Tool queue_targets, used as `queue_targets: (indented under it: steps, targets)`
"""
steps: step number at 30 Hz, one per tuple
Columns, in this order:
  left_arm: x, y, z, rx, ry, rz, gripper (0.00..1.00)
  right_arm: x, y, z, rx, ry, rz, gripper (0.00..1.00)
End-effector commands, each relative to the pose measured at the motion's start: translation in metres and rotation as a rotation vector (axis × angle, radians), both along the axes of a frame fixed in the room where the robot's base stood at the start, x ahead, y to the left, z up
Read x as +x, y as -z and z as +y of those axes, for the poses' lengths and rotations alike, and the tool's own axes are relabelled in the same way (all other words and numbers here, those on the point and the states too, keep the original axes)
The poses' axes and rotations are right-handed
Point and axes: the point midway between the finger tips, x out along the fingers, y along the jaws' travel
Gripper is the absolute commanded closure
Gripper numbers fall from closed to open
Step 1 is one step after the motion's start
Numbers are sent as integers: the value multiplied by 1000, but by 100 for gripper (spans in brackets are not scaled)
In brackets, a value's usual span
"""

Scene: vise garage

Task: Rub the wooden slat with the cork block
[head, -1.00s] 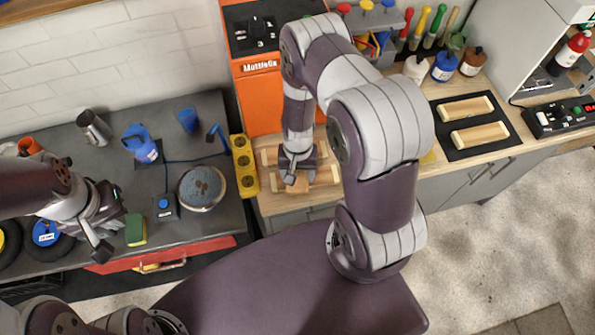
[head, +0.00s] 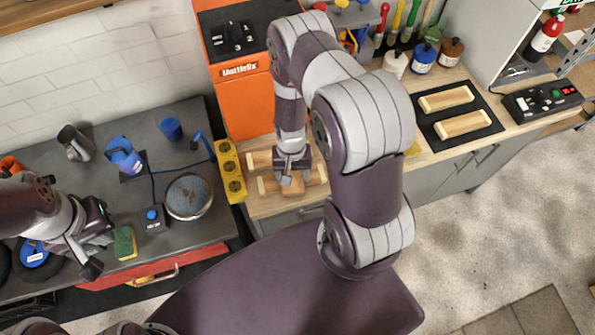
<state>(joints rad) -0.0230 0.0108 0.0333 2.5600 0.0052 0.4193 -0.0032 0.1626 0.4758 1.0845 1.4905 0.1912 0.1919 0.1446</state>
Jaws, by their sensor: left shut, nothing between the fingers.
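My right gripper (head: 293,179) points down at the wooden slats on the wooden counter by the orange cabinet. Its fingers are on either side of a small tan block, which looks like the cork block (head: 292,190). The block is low over the front wooden slat (head: 317,176); I cannot tell whether it touches it. A second slat (head: 260,160) lies behind, partly hidden by my gripper. My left gripper (head: 92,268) is shut and empty, beside a yellow-green sponge (head: 125,243) at the dark bench's front.
Two more slats (head: 463,124) lie on a black mat at the right. A round grey-blue disc (head: 189,196), blue cups and a cable occupy the dark bench (head: 80,193). Bottles line the back right.

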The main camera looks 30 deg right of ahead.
Motion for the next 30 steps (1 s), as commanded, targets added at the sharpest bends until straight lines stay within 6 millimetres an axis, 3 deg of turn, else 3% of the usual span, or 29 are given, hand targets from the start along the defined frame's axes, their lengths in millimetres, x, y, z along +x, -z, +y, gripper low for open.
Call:
queue_targets:
  steps: [6,17,30]
  targets:
    - [0,3,0,0,0,0,100,4,4,19,1,-1,5,59]
    - [0,0,0,0,0,0,100,3,2,21,1,0,8,59]
    - [0,-51,0,0,0,0,100,5,-57,20,1,1,4,59]
